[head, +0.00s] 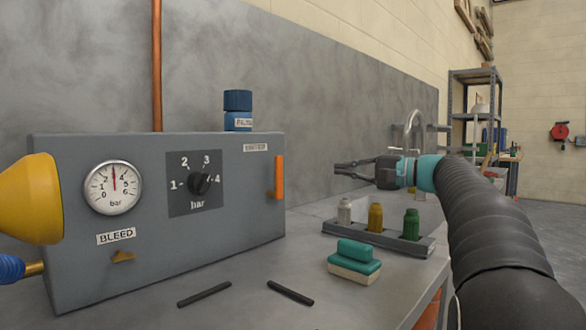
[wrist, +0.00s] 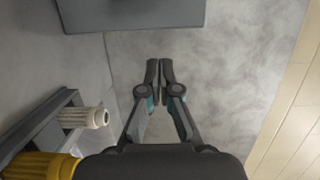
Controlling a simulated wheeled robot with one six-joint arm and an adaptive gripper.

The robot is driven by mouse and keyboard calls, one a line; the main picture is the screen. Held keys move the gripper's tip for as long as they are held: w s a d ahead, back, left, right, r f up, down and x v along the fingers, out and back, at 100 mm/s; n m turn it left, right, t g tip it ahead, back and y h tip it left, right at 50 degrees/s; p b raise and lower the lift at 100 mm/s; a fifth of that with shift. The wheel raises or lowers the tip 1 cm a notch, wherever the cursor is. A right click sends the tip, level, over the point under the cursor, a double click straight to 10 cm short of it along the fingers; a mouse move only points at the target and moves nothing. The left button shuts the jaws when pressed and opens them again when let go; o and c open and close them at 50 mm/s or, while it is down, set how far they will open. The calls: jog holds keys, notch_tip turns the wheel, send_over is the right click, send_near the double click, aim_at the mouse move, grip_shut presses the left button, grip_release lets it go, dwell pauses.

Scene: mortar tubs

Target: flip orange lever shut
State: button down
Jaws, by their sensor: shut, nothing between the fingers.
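The orange lever (head: 279,177) is on the right end of the grey control box (head: 120,255) in the head view, and it stands upright. My gripper (head: 337,169) is shut and empty in the air to the right of the lever, apart from it, with its fingers pointing left. In the wrist view my gripper (wrist: 160,65) shows its two fingertips together. A corner of the grey box (wrist: 130,14) shows at the top of that view, and the lever is not visible there.
A tray (head: 372,243) with white, yellow and green bottles sits below my gripper. A green and cream block (head: 354,262) and two black rods (head: 204,294) lie on the bench in front. A yellow funnel shape (head: 30,200) is at the left. A tap (head: 412,130) stands behind my gripper.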

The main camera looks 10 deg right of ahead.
jog(key=shift+a, duration=0.1)
jog(key=w+a, duration=0.4)
jog(key=a, duration=0.6)
jog(key=shift+a, duration=0.4)
